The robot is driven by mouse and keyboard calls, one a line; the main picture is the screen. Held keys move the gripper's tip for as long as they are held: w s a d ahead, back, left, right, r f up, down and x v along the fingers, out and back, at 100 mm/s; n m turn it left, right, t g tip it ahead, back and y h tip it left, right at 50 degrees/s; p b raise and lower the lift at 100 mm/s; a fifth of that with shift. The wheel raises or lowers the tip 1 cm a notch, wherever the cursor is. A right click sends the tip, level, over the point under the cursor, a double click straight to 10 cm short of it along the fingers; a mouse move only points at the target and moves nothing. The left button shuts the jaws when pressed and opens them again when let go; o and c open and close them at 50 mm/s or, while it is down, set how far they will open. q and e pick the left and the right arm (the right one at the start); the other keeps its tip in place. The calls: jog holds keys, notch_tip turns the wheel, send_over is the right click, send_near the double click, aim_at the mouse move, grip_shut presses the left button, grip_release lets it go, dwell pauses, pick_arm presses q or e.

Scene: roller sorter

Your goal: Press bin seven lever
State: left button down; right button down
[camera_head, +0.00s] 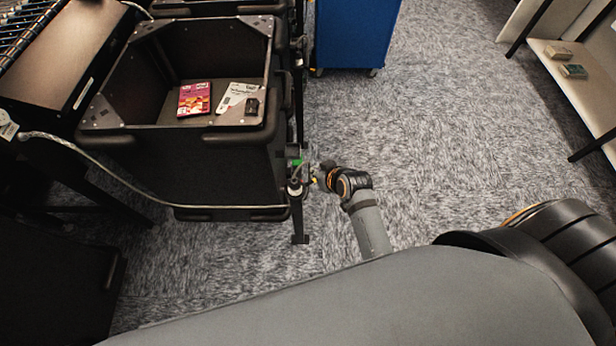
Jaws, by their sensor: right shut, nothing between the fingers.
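A black bin (200,135) with metal corner plates hangs on the sorter frame at the left. A small lever unit with a green part (296,162) is fixed on the frame post at the bin's right front corner. My right gripper (318,175) is shut and empty, just right of that unit. Its fingertips are small and dark here, and I cannot tell whether they touch the lever. No bin number is legible. My left gripper is not in view.
A red box (194,99) and a white package (238,98) lie in the bin. A cable (150,196) runs along the bin's front. A blue cart (355,35) stands behind, and a shelf (585,85) at the right. Carpet between them is clear.

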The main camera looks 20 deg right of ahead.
aim_at(311, 182)
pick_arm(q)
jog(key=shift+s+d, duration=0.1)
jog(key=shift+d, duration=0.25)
